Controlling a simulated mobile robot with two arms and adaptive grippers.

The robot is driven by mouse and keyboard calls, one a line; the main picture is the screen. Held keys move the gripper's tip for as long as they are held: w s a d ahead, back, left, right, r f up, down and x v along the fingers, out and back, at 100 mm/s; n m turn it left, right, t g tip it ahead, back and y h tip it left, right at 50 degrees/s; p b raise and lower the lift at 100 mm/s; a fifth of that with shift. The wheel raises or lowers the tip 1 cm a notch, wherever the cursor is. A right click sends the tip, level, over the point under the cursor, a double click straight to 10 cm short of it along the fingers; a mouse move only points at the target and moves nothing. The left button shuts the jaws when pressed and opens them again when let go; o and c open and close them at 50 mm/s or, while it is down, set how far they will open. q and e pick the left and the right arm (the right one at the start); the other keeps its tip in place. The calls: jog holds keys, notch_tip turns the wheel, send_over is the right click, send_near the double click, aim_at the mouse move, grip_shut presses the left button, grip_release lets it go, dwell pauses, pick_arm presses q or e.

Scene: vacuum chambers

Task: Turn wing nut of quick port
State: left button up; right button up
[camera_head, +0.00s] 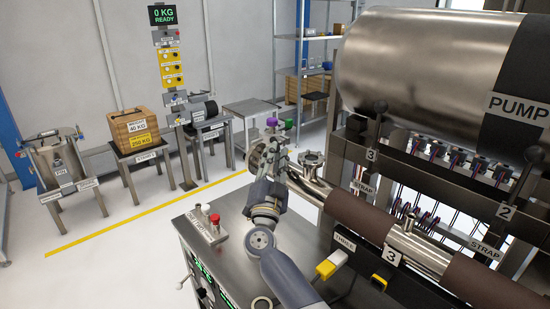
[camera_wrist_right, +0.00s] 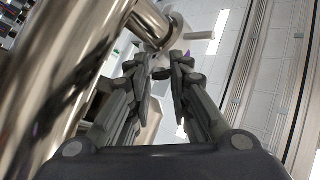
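My right gripper (camera_head: 270,154) is at the end of the bare metal pipe (camera_head: 309,187) in the head view, beside the metal fitting there. In the right wrist view its two dark fingers (camera_wrist_right: 160,62) are apart, with nothing clearly held between them. Just beyond the fingertips is a shiny round flange (camera_wrist_right: 172,30) on the pipe, with a short light rod (camera_wrist_right: 200,36) sticking out to the right. I cannot tell whether this rod is the wing nut of the quick port. The gripper hides part of the fitting in the head view. My left gripper is not in view.
A large steel tank marked PUMP (camera_head: 420,75) and its frame fill the right side. Purple (camera_head: 271,121) and green (camera_head: 288,124) knobs show just above the gripper. A metal cabinet with a red button (camera_head: 214,218) stands below. Open floor lies to the left.

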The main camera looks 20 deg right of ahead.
jog(key=shift+o, duration=0.8)
jog(key=shift+s, duration=0.1)
jog(key=v, duration=1.2)
jog(key=shift+o, duration=0.6)
